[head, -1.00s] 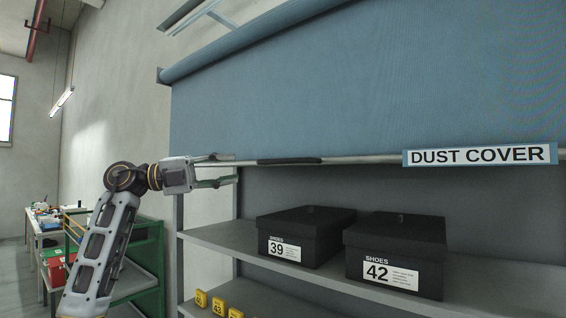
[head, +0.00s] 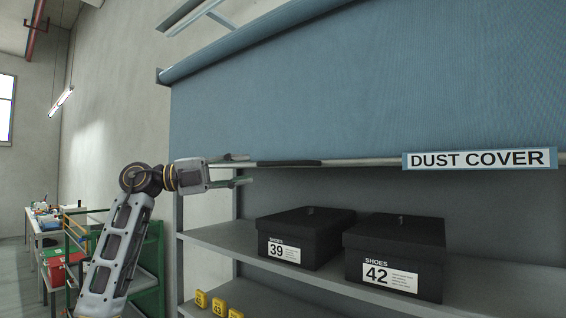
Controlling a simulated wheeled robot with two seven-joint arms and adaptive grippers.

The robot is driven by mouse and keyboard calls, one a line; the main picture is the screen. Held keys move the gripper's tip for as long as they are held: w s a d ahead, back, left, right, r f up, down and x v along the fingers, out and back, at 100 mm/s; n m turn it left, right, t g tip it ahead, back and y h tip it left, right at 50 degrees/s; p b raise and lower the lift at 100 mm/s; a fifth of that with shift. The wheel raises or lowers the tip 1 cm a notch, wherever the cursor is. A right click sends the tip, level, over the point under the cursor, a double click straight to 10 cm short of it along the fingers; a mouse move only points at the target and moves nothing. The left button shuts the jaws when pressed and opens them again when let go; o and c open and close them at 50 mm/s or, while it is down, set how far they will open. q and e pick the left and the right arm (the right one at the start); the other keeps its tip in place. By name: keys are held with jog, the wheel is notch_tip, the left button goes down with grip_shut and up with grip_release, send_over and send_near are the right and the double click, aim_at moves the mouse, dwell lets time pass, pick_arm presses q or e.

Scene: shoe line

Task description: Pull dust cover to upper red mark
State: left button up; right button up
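The blue dust cover (head: 330,95) hangs from a roller at the top of the shelf unit. Its lower edge has a pale metal bar (head: 362,162) with a dark grip (head: 289,163) on it and a "DUST COVER" label at the right. The edge hangs above the shoe boxes. My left gripper (head: 245,170) is open, its fingers pointing right, one at about bar height and one below. No red mark shows. My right gripper is not in view.
Two black shoe boxes, 39 (head: 304,238) and 42 (head: 395,256), stand on the grey shelf (head: 215,237) below the cover. Yellow number tags (head: 218,306) sit on a lower shelf. A green rack (head: 150,262) and a cluttered table (head: 46,222) are at the left.

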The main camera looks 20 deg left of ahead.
aim_at(278, 164)
pick_arm(q)
jog(key=p+x, duration=0.2)
jog(key=x, duration=0.6)
jog(key=shift+w+d+r, duration=0.1)
jog(key=shift+w+d, duration=0.05)
jog(key=shift+d, duration=0.15)
jog(key=shift+p+x, duration=0.35)
jog(key=shift+x, duration=0.5)
grip_shut()
